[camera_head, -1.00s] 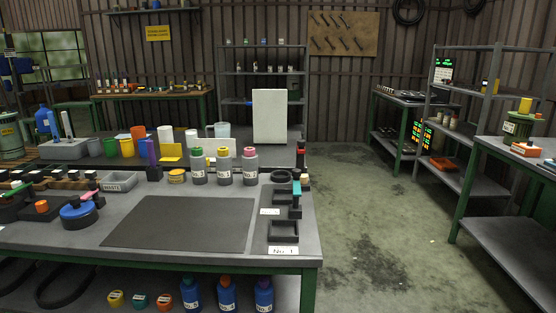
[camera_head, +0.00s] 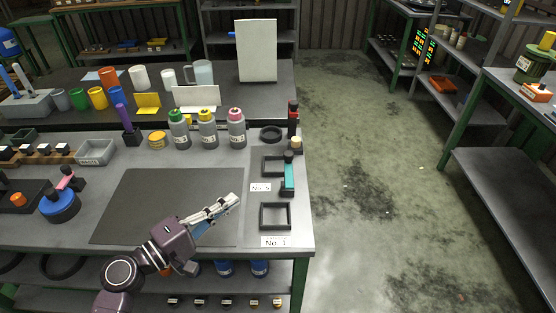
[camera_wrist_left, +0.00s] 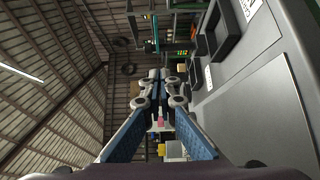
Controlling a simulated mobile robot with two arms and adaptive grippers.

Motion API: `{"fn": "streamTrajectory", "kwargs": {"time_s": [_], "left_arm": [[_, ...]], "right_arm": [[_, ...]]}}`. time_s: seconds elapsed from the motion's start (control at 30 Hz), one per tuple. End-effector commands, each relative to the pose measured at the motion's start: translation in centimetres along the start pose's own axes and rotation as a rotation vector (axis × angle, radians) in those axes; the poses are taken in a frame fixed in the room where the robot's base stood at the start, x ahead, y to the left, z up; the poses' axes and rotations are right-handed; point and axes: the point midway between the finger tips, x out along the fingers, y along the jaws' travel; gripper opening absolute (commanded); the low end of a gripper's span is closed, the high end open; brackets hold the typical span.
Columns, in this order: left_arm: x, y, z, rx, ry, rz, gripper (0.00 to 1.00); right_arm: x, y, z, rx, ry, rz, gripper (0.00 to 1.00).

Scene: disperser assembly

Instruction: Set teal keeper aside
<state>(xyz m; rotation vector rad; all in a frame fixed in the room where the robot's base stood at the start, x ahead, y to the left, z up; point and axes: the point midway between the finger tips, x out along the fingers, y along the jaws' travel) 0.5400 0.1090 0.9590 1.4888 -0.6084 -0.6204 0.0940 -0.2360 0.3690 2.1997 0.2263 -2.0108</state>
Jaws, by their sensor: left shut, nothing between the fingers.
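The teal keeper (camera_head: 289,177) stands upright at the right edge of the workbench, a teal bar with a dark top, beside the square black frame (camera_head: 273,167) by the "No. 5" label. A teal strip (camera_wrist_left: 156,34), seemingly the same keeper, shows near the top of the left wrist view. My left gripper (camera_head: 234,200) is over the right part of the dark mat, left of and nearer than the keeper, apart from it. Its fingers (camera_wrist_left: 160,82) are shut and empty. My right gripper is not in view.
A second square frame (camera_head: 275,216) lies by the "No. 1" label (camera_head: 273,241). Bottles with green, yellow and pink caps (camera_head: 207,130) stand behind the dark mat (camera_head: 150,205). A black ring (camera_head: 271,133) and a dark red-topped post (camera_head: 293,118) are behind the keeper.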

Motion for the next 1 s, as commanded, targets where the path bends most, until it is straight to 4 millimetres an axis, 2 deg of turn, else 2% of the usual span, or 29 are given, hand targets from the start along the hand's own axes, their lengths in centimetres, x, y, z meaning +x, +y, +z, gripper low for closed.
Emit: {"fn": "streamTrajectory", "kwargs": {"time_s": [0.33, 0.47, 0.57, 0.97, 1.0], "left_arm": [[0.0, 0.1, -0.1, -0.005, 0.0, 0.002, 0.0], [0.6, 0.2, -0.1, -0.006, 0.0, 0.003, 0.0], [1.9, 0.4, -0.1, -0.007, 0.0, 0.005, 0.0], [10.3, 0.5, 0.0, -0.006, -0.001, 0.004, 0.0], [10.7, 0.5, 0.6, -0.01, -0.002, 0.002, 0.0]], "right_arm": [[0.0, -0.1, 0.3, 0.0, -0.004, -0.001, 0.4], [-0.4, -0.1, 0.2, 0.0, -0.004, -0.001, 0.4], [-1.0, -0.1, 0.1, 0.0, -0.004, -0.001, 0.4], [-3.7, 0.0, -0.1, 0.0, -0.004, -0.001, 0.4], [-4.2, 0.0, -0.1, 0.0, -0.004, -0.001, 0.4]]}}
